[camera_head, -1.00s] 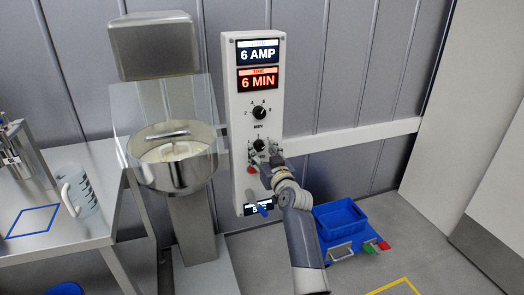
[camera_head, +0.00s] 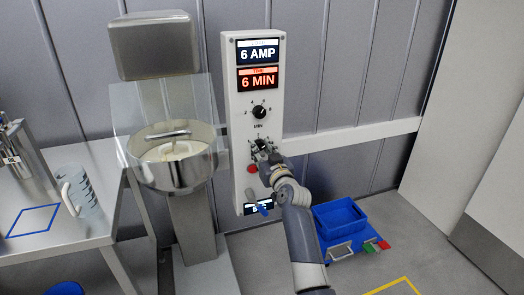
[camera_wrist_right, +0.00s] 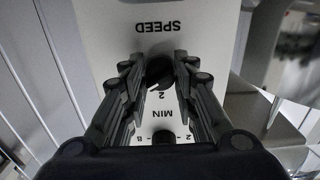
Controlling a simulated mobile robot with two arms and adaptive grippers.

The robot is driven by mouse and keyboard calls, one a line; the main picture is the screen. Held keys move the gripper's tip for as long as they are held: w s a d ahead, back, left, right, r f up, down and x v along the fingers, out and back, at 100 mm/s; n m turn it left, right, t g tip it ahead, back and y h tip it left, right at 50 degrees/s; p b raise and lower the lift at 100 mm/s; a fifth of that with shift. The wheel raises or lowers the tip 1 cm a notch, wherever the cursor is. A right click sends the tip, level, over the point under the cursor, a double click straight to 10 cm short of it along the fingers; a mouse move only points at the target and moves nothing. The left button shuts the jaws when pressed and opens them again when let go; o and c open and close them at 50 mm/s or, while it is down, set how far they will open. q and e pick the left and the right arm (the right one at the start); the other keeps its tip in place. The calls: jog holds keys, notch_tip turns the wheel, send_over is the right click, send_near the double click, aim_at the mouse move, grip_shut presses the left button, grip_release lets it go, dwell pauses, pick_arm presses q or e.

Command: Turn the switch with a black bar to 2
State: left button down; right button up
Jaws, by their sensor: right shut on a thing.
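The lower black knob (camera_head: 260,145) is on the white control panel (camera_head: 236,130), partly hidden by my right gripper (camera_head: 263,153). In the right wrist view, this dark knob (camera_wrist_right: 158,72) sits between the fingers of my right gripper (camera_wrist_right: 158,78), below the upside-down word SPEED. The fingers are shut on the knob. A "2" mark shows close to the knob. Which mark its bar points at cannot be told. The upper black knob (camera_head: 259,112), labelled MIN, stands free above. My left gripper is not in view.
Displays read 6 AMP (camera_head: 257,52) and 6 MIN (camera_head: 257,79). A red button (camera_head: 252,169) and small display (camera_head: 253,210) are lower on the panel. A mixer bowl (camera_head: 178,176) stands left, a table with a jug (camera_head: 80,192) further left. A blue crate (camera_head: 340,218) is right.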

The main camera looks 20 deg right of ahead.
jog(key=n+p, duration=0.1)
jog(key=n, duration=0.5)
jog(key=shift+d+n+p, duration=0.1)
jog(key=shift+n+p, duration=0.2)
jog(key=n+p, duration=0.1)
jog(key=n, duration=0.3)
jog(key=shift+n, duration=0.4)
dwell(0.3)
jog(key=o, duration=1)
jog(key=shift+o, duration=0.2)
jog(key=shift+s, duration=0.1)
jog(key=s, duration=1.2)
jog(key=shift+d, duration=0.15)
